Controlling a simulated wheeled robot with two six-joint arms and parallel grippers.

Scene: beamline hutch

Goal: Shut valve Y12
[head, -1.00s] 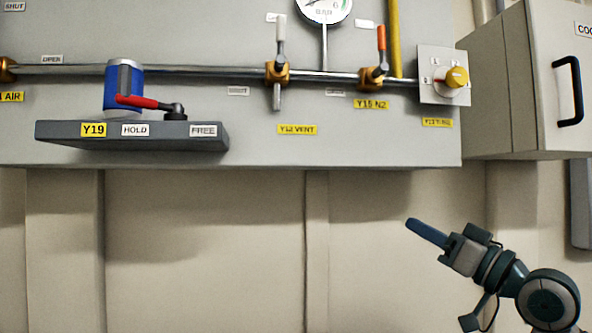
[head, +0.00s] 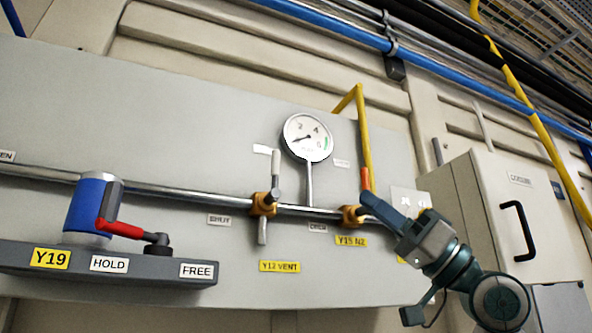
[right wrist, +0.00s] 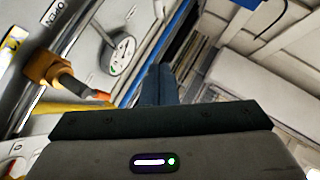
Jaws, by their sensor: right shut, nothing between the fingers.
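Valve Y12 (head: 264,204) is a brass body on the horizontal pipe, above the yellow label Y12 VENT (head: 280,266). Its white-gripped lever (head: 276,170) points up, across the pipe. A label reading SHUT (head: 219,220) is at its lower left; the small label above is too small to read. My right gripper (head: 370,199) is shut and empty, to the right of Y12, by the orange-red lever (head: 365,180) of Y15. Whether it touches that lever is unclear. In the right wrist view its shut fingers (right wrist: 158,85) show right of the orange lever tip (right wrist: 98,95). My left gripper is out of view.
Valve Y15 (head: 352,215) stands close right of Y12, with a pressure gauge (head: 308,137) between and above them. A yellow pipe (head: 364,130) rises behind my right gripper. A grey shelf (head: 120,268) with a blue cylinder (head: 88,205) juts out at left. A cabinet (head: 520,200) stands at right.

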